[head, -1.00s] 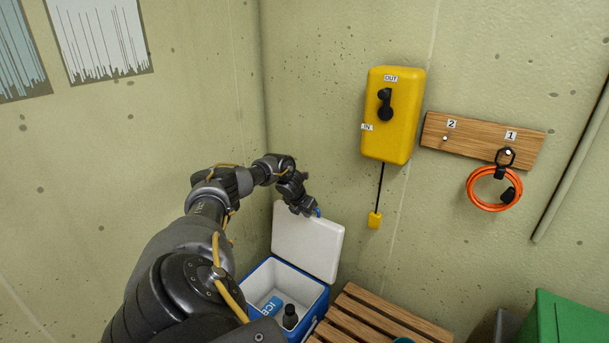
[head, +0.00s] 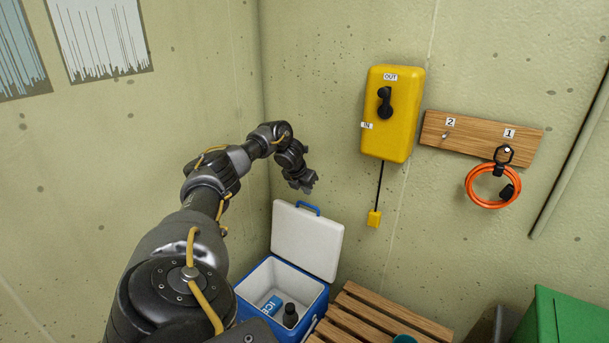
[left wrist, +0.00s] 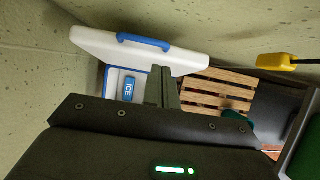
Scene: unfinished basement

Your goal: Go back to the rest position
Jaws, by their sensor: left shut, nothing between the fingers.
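My left gripper (head: 306,186) is shut and empty. It hangs in the air above the open lid of a blue and white cooler (head: 246,291), clear of the lid's blue handle (head: 308,208). The white lid (head: 306,240) stands raised at the cooler's back. Inside the cooler lie a blue ICE pack (head: 272,305) and a dark bottle (head: 290,315). In the left wrist view the shut fingers (left wrist: 162,85) point down past the lid (left wrist: 140,55), with the ICE pack (left wrist: 128,88) partly visible. My right gripper is not in view.
A slatted wooden bench (head: 370,318) stands right of the cooler, and a green box (head: 570,318) is at the lower right. On the wall are a yellow box (head: 396,135) with a hanging yellow plug (head: 374,219) and a wooden hook board (head: 475,138) holding an orange coil (head: 470,190).

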